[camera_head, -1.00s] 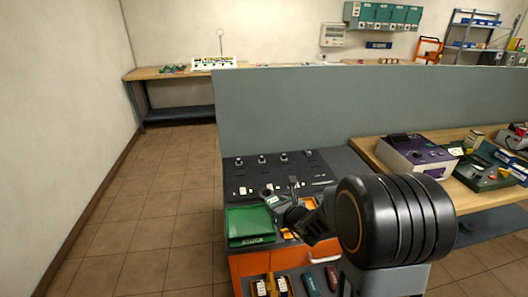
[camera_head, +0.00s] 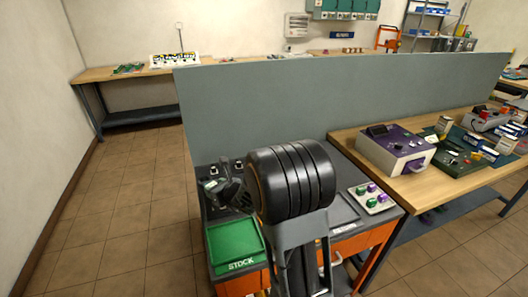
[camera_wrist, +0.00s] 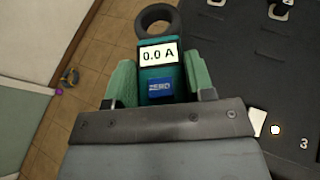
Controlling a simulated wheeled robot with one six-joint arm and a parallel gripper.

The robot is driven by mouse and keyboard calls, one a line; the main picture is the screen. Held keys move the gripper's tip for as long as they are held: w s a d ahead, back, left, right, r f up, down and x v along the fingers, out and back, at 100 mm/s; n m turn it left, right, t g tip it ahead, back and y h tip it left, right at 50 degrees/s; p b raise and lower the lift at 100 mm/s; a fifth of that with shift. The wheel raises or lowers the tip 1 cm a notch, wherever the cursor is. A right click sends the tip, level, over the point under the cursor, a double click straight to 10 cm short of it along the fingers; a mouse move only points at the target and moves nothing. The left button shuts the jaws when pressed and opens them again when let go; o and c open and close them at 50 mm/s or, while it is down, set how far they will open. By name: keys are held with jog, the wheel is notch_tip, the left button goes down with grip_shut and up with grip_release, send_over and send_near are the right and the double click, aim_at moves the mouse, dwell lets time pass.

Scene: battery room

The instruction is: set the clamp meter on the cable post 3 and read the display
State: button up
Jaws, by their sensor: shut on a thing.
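My gripper (camera_wrist: 160,85) is shut on the clamp meter (camera_wrist: 158,58), which has a teal body, a dark ring and a blue ZERO button. Its display (camera_wrist: 158,54) reads 0.0 A. The ring (camera_wrist: 157,18) looks closed and empty, beside the dark cable panel (camera_wrist: 235,55) and over the floor in the wrist view. A number 3 (camera_wrist: 303,143) is marked on the panel at lower right, with a white card next to it; post 3 itself I cannot make out clearly. In the head view my gripper (camera_head: 226,192) is above the panel's left part, and my arm hides much of the panel.
A green STOCK tray (camera_head: 235,248) sits at the panel's front left. A grey tray with green and purple knobs (camera_head: 372,199) lies to the right. A grey partition (camera_head: 330,105) stands behind. A purple-topped device (camera_head: 396,150) is on the right bench. The floor at left is clear.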

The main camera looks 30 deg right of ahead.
jog(key=w+d+m+h+b, duration=0.2)
jog(key=w+d+m+h, duration=0.15)
jog(key=d, duration=1.05)
jog(key=w+d+m+h+b, duration=0.25)
jog(key=w+d, duration=0.25)
jog(key=d, duration=0.8)
jog(key=shift+n, duration=0.4)
jog(key=shift+s+d+f+b, duration=0.15)
jog(key=shift+f+b, duration=0.8)
jog(key=shift+f, duration=0.5)
jog(key=shift+s+f+b, duration=0.1)
jog(key=shift+f+b, duration=0.85)
jog(key=shift+f, duration=0.5)
jog(key=shift+b, duration=0.45)
jog(key=shift+f+b, duration=0.55)
jog(key=shift+b, duration=0.1)
jog(key=o, duration=0.8)
jog(key=shift+c, duration=0.2)
jog(key=shift+s, duration=0.1)
jog(key=shift+b+v, duration=0.35)
jog(key=shift+v, duration=5.15)
